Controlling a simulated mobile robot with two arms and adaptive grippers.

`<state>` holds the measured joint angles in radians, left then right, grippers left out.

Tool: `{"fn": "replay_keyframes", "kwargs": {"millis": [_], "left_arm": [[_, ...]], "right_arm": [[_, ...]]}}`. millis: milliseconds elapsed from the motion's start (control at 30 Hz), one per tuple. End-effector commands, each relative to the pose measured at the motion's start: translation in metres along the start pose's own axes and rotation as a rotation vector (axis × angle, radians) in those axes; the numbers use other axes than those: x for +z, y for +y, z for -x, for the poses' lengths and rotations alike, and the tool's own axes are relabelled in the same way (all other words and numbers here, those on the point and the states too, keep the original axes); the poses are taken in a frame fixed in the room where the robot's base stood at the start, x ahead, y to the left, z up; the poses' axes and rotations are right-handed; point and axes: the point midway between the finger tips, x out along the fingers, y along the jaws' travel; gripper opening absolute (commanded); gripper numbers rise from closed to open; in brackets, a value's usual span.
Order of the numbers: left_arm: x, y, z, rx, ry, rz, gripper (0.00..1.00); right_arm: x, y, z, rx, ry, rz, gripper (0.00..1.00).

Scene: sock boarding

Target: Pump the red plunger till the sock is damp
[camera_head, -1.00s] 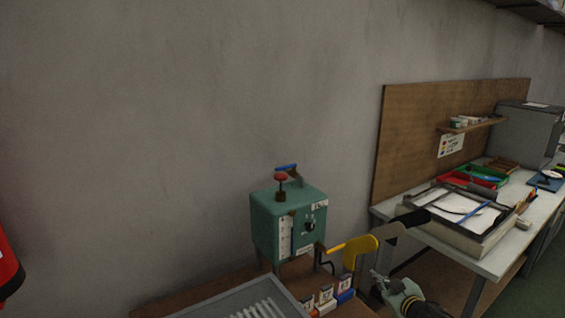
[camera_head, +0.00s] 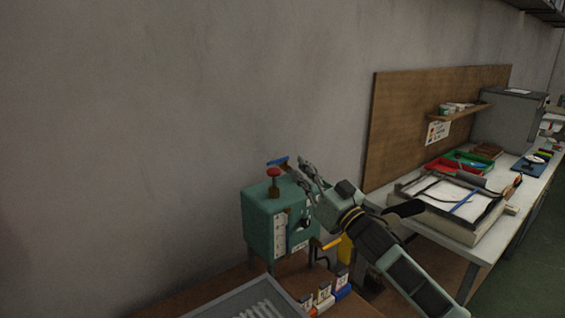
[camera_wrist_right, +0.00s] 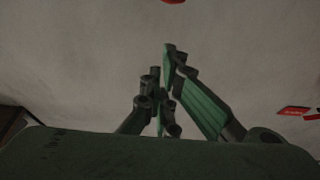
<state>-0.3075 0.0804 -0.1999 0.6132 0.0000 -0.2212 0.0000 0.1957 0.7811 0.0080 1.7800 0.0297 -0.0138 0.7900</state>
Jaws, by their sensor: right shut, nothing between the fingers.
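My right gripper (camera_head: 306,168) is shut and empty above the box's right side, close to the lever and apart from the plunger. Its closed fingers (camera_wrist_right: 165,85) fill the middle of the right wrist view, where a bit of red (camera_wrist_right: 173,2) shows at the top edge. A yellow piece (camera_head: 346,249), perhaps the sock or its board, is mostly hidden behind my right arm. I cannot tell its dampness. My left gripper is out of view.
A grey tray (camera_head: 205,306) and several small boxes (camera_head: 324,292) sit in front of the teal box. To the right, a bench (camera_head: 500,240) carries a framed tray (camera_head: 452,222) and red and green bins. Free room lies above the plunger, before the bare wall.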

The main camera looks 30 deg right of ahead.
Motion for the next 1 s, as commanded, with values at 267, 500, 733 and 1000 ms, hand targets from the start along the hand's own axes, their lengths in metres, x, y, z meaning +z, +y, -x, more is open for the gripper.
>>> {"fn": "replay_keyframes", "kwargs": {"millis": [267,500,733,1000], "left_arm": [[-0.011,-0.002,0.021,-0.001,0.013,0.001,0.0],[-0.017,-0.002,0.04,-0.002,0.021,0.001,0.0],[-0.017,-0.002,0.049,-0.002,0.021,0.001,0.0],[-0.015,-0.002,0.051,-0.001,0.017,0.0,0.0]], "right_arm": [[-0.006,0.001,-0.044,0.002,0.003,-0.001,0.0],[-0.005,0.001,-0.089,0.003,0.001,0.0,0.0],[0.023,0.0,-0.089,0.002,-0.005,-0.003,0.0],[0.038,0.0,-0.083,0.001,-0.001,0.0,0.0]]}}
